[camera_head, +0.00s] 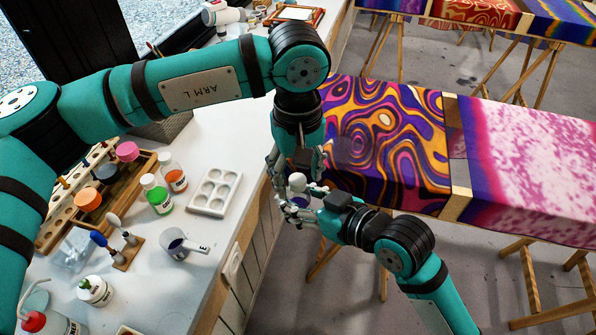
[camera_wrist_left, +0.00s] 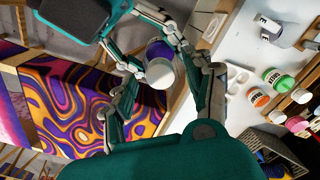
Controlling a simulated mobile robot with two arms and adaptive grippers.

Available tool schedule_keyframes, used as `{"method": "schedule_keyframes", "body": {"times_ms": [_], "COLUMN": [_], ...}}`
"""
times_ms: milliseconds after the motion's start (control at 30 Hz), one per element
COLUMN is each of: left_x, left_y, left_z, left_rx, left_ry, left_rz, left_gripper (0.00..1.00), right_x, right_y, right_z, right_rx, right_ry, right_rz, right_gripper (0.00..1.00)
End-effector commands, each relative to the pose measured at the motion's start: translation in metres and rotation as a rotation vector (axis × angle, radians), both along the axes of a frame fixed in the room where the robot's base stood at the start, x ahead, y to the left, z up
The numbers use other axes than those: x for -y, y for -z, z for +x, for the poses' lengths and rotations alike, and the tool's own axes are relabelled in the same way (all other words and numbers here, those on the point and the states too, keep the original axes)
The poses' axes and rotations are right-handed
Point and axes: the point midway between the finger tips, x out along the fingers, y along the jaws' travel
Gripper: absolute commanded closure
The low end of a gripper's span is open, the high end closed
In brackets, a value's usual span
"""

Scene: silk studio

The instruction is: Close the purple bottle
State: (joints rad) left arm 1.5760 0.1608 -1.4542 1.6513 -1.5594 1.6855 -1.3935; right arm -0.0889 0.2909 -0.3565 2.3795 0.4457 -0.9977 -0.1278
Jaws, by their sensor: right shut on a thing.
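The purple bottle (camera_head: 299,201) is held upright off the table's front edge, with a white cap (camera_head: 297,182) at its top. In the left wrist view the bottle's purple side (camera_wrist_left: 158,50) shows beyond the white cap (camera_wrist_left: 160,73). I cannot tell how tightly the cap sits. My right gripper (camera_head: 303,207) is shut around the bottle's body from the lower right. My left gripper (camera_head: 298,172) points down from above, its fingers spread either side of the cap with gaps showing in the left wrist view.
The white table (camera_head: 225,140) holds a white palette (camera_head: 215,191), a green bottle (camera_head: 157,196), an orange bottle (camera_head: 173,174), a measuring cup (camera_head: 180,245) and a wooden rack (camera_head: 60,214). Patterned silk (camera_head: 385,135) on a wooden frame stands close right of my grippers.

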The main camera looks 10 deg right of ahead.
Motion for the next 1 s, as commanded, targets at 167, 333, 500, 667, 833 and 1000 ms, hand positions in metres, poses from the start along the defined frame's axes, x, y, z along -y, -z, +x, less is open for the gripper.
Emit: {"method": "schedule_keyframes", "body": {"times_ms": [167,333,500,667,833,1000], "left_x": [0.0,0.001,0.001,0.001,0.0,0.0], "left_y": [0.0,-0.006,-0.034,-0.07,-0.1,-0.116], "left_z": [0.0,0.0,0.0,0.0,0.0,0.0], "left_rx": [-0.001,0.001,0.003,0.002,0.001,-0.001], "left_ry": [0.0,-0.001,0.0,-0.001,-0.001,0.0], "left_rz": [0.0,-0.002,-0.002,-0.001,-0.002,0.0], "left_gripper": [0.46,0.46,0.46,0.46,0.46,0.46], "right_x": [0.0,0.0,0.0,0.0,0.0,0.0], "right_y": [0.0,0.0,0.0,0.0,0.0,0.0], "right_z": [0.0,0.0,0.0,0.0,0.0,0.0], "right_rx": [0.001,0.001,0.001,0.001,0.001,0.001], "right_ry": [0.001,0.001,0.001,0.001,0.001,0.001], "right_rz": [0.0,0.0,0.0,0.0,0.0,0.0], "right_gripper": [1.0,1.0,1.0,1.0,1.0,1.0]}}
